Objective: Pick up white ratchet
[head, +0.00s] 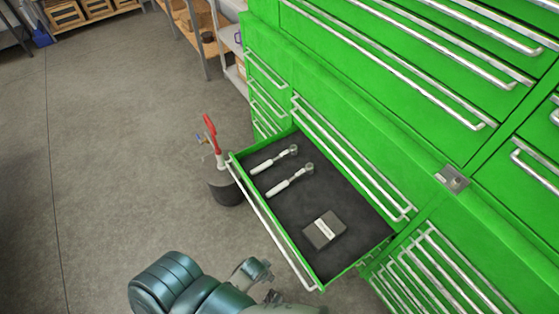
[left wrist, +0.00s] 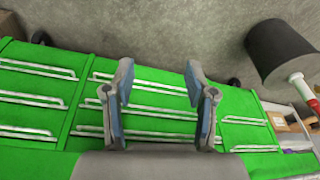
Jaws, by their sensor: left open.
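Two white-handled ratchets with metal heads lie side by side on the dark liner of an open green drawer (head: 350,262). The farther ratchet (head: 274,160) lies near the drawer's far left corner. The nearer ratchet (head: 290,179) lies just in front of it, roughly parallel. My left gripper (left wrist: 158,75) is open, with nothing between its fingers. In the left wrist view it is in front of closed green drawer fronts, and no ratchet shows there. My right gripper is not in view.
A dark box with a pale label (head: 324,230) lies in the drawer, right of the ratchets. The drawer's silver handle bar (head: 265,220) runs along its front. A dark bin (head: 226,193) with a red-topped item stands beside it. The floor at left is clear.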

